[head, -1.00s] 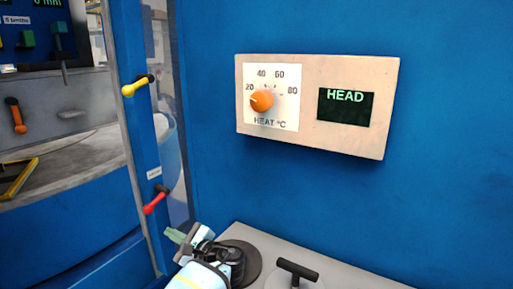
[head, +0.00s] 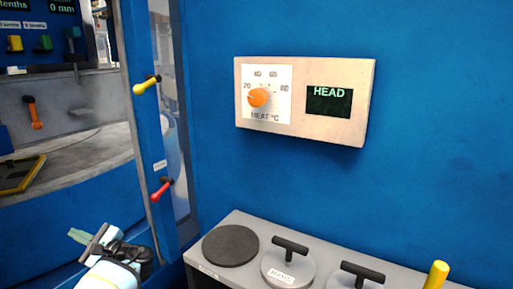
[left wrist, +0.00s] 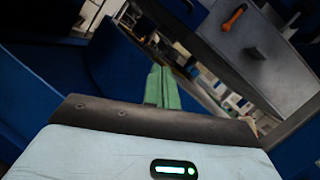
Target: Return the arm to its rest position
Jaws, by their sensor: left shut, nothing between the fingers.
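My left gripper (head: 78,236) is at the lower left of the head view, in front of the blue machine's lower wall. Its pale green fingers are together with nothing between them, and they point up and left. In the left wrist view the green fingers (left wrist: 163,87) show closed and empty in the middle, beyond the dark edge of the gripper body. The gripper is apart from the grey shelf to its right. My right gripper is in neither view.
A grey shelf (head: 212,272) holds a dark round disc (head: 230,246) and black-handled weights (head: 290,265). A heat panel (head: 363,88) with an orange knob (head: 259,97) is on the blue wall. Yellow (head: 146,86) and red (head: 161,190) levers stick out of the blue post.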

